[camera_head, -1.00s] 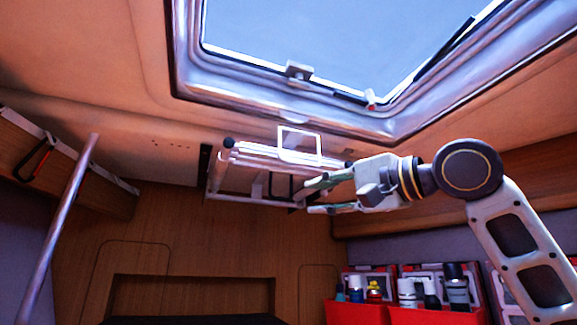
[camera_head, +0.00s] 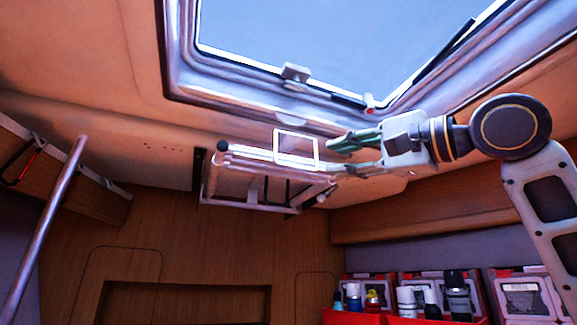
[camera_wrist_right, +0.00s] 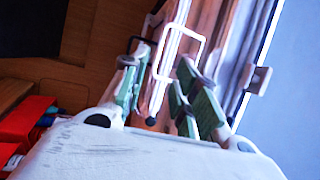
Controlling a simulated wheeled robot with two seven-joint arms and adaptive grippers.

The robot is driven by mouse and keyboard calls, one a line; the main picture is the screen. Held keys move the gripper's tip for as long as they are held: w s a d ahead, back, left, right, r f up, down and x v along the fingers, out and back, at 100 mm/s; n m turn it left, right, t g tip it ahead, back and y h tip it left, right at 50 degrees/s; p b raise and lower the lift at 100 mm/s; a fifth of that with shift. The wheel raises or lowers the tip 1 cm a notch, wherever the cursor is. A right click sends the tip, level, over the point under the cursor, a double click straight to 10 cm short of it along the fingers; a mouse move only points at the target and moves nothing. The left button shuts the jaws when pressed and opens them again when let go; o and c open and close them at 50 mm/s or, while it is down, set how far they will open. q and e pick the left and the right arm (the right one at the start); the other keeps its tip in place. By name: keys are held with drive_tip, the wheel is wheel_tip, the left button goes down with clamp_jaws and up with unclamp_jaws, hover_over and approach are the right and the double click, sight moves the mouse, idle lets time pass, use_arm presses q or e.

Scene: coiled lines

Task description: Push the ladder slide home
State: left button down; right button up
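The ladder slide (camera_head: 250,156), a pale metal frame of rails, is mounted under the ceiling below the roof hatch. A white rectangular loop (camera_head: 297,133) stands up at its right part. My right gripper (camera_head: 338,157) is open and empty, just right of the loop and the ladder's right end, fingers pointing left. I cannot tell whether it touches the ladder. In the right wrist view, the green-padded fingers (camera_wrist_right: 165,98) are apart. The ladder's rail (camera_wrist_right: 166,62) and the white loop (camera_wrist_right: 202,56) show between and beyond them. My left gripper is not in view.
The open roof hatch frame (camera_head: 230,85) is close above my right arm. A wooden shelf (camera_head: 400,212) runs along the right wall. Below it are red bins (camera_head: 352,318) of bottles. A metal pole (camera_head: 48,222) stands at the left.

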sight(297, 166)
drive_tip(key=shift+p+x, duration=2.3)
drive_tip(key=shift+x, duration=4.1)
drive_tip(key=shift+s+a, duration=0.1)
drive_tip(key=shift+c, duration=0.4)
clamp_jaws()
